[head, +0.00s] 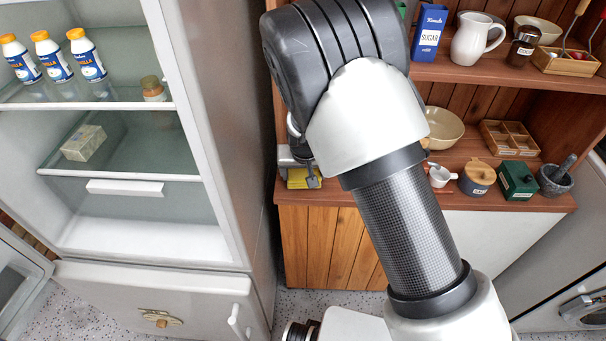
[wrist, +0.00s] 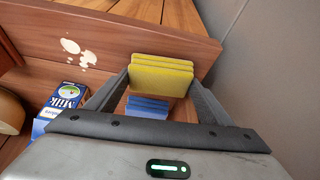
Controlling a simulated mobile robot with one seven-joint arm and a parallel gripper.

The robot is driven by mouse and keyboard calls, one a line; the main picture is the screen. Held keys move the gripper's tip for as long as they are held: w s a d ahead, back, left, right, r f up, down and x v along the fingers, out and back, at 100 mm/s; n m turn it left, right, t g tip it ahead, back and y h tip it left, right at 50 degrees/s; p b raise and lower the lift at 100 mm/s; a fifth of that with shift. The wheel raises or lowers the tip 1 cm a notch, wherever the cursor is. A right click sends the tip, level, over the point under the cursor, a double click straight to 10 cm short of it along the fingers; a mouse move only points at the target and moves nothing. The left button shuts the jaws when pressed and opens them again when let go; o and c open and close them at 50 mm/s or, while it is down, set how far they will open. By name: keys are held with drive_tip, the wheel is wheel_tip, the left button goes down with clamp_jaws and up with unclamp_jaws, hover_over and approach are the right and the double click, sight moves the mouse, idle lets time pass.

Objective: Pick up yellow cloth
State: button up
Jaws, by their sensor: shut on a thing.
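The yellow cloth (wrist: 160,76) is a folded, layered piece. In the wrist view it sits between the two fingertips of my gripper (wrist: 160,84), which is shut on it. In the head view the yellow cloth (head: 299,183) shows small at the left end of the wooden counter, with my gripper (head: 302,178) around it and my arm hiding much of that area. A blue folded cloth (wrist: 147,104) lies below the yellow one in the wrist view. I cannot tell whether the two touch.
A milk carton (wrist: 65,100) stands left of my gripper. The open fridge (head: 200,130) stands left of the wooden counter (head: 400,190). A cream bowl (head: 443,128), a white jug (head: 474,40), a green box (head: 517,181) and a mortar (head: 553,181) stand to the right.

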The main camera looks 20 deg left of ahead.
sight(304, 175)
wheel_tip(304, 175, up, 11)
drive_tip(key=p, duration=0.2)
drive_tip(key=d+b, duration=0.2)
drive_tip(key=d, duration=1.7)
drive_tip(key=shift+w+d, duration=0.35)
drive_tip(key=shift+w, duration=0.05)
